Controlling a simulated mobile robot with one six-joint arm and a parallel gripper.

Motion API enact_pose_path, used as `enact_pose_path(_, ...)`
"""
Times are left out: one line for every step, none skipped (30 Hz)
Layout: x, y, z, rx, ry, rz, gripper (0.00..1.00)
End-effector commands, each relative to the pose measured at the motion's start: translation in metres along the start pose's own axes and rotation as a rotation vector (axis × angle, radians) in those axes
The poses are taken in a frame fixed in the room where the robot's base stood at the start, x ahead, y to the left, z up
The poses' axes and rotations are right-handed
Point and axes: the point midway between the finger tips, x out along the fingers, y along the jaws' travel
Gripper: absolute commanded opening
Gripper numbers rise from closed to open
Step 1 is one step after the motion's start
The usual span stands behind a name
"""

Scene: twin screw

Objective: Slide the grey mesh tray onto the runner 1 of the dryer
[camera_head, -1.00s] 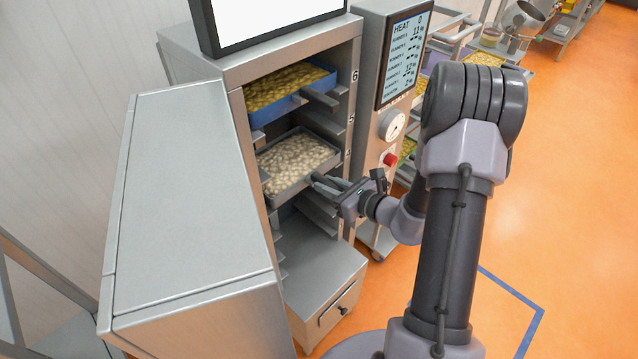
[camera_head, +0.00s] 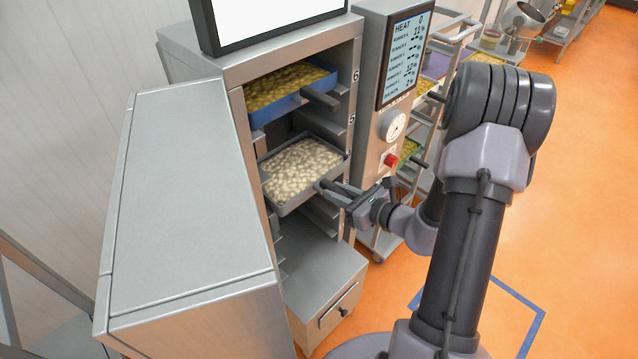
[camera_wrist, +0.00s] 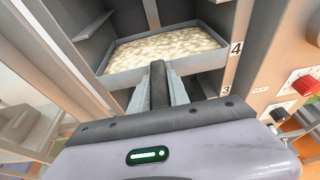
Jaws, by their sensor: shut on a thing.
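The grey mesh tray (camera_head: 274,203), full of pale pieces, is partly inside the dryer (camera_head: 285,58), below a blue tray. Its near end sticks out of the opening. My gripper (camera_head: 336,190) is shut on the tray's dark handle, in front of the opening. In the wrist view the tray (camera_wrist: 125,75) lies ahead, its rim near the label 4, with label 3 lower. The dark handle (camera_wrist: 158,82) runs between my fingers. Whether the tray rests on runners is hidden. Runner 1 cannot be made out.
The blue tray (camera_head: 262,121) of yellowish pieces sits on a higher level. Ledges line the dryer walls below the grey tray. A drawer unit (camera_head: 325,285) juts out below. A control panel (camera_head: 402,60) with a red button stands right, beside a rack (camera_head: 432,110) of trays.

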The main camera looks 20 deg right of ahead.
Motion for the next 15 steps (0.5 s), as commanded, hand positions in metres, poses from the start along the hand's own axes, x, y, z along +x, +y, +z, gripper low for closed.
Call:
enact_pose_path(-0.007, -0.001, -0.003, 0.002, -0.001, -0.004, 0.00)
enact_pose_path(-0.012, -0.001, -0.005, 0.003, -0.002, -0.005, 0.00)
enact_pose_path(-0.018, -0.001, -0.006, 0.003, -0.002, -0.004, 0.00)
enact_pose_path(-0.023, -0.002, -0.008, 0.003, -0.002, -0.006, 0.00)
enact_pose_path(-0.027, -0.001, -0.009, 0.003, -0.002, -0.005, 0.00)
enact_pose_path(-0.034, -0.002, -0.011, 0.003, -0.002, -0.006, 0.00)
enact_pose_path(-0.038, -0.001, -0.012, 0.002, -0.002, -0.005, 0.00)
enact_pose_path(-0.043, -0.001, -0.014, 0.003, -0.002, -0.006, 0.00)
enact_pose_path(-0.049, -0.001, -0.016, 0.003, -0.002, -0.005, 0.00)
enact_pose_path(-0.053, -0.002, -0.017, 0.003, -0.002, -0.006, 0.00)
enact_pose_path(-0.058, -0.001, -0.018, 0.003, -0.002, -0.005, 0.00)
enact_pose_path(-0.064, -0.002, -0.020, 0.003, -0.002, -0.006, 0.00)
enact_pose_path(-0.068, -0.001, -0.021, 0.003, -0.002, -0.005, 0.00)
enact_pose_path(-0.073, -0.001, -0.023, 0.003, -0.002, -0.006, 0.00)
enact_pose_path(-0.079, -0.001, -0.025, 0.003, -0.002, -0.006, 0.00)
